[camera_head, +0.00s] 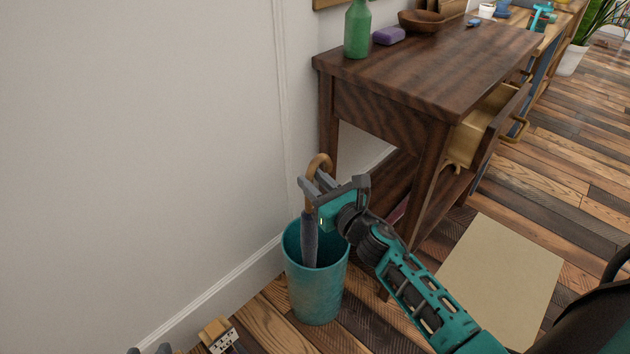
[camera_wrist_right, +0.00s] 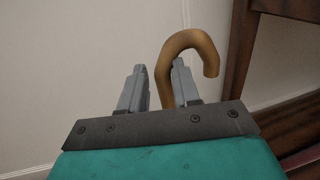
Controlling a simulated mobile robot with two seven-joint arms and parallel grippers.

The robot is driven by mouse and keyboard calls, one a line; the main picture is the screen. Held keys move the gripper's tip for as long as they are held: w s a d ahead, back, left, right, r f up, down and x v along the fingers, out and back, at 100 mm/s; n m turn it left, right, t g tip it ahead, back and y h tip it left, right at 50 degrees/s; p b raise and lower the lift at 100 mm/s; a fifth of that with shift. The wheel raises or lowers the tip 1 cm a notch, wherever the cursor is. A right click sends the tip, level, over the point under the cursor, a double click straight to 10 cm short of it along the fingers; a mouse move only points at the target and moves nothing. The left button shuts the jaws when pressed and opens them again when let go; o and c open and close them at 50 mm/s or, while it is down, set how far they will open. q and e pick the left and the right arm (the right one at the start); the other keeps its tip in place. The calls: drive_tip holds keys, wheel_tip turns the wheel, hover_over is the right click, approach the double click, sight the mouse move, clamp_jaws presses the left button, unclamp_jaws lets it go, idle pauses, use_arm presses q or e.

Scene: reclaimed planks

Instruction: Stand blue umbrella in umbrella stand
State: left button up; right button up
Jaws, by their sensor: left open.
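The blue umbrella (camera_head: 309,240) looks grey-blue and folded, with a curved brown wooden handle. It stands nearly upright inside the teal umbrella stand (camera_head: 315,292), its lower end hidden by the wall of the stand. My right gripper (camera_head: 314,186) is at the top of the umbrella, above the rim. In the right wrist view the handle (camera_wrist_right: 196,41) passes between the fingers, close to the right finger, with a gap to the left one, so the gripper looks open around it.
A dark wooden table (camera_head: 420,75) with an open drawer (camera_head: 485,125) stands right of the stand. A green bottle (camera_head: 357,30) and purple block (camera_head: 389,36) are on it. The wall (camera_head: 140,150) is close on the left. A beige mat (camera_head: 500,275) lies on the floor.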

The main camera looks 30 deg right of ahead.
drive_tip(key=shift+o, duration=1.4)
drive_tip(key=shift+r, duration=0.15)
drive_tip(key=s, duration=0.4)
drive_tip(key=s+d, duration=0.1)
drive_tip(key=s, duration=0.7)
drive_tip(key=shift+s+d, duration=0.4)
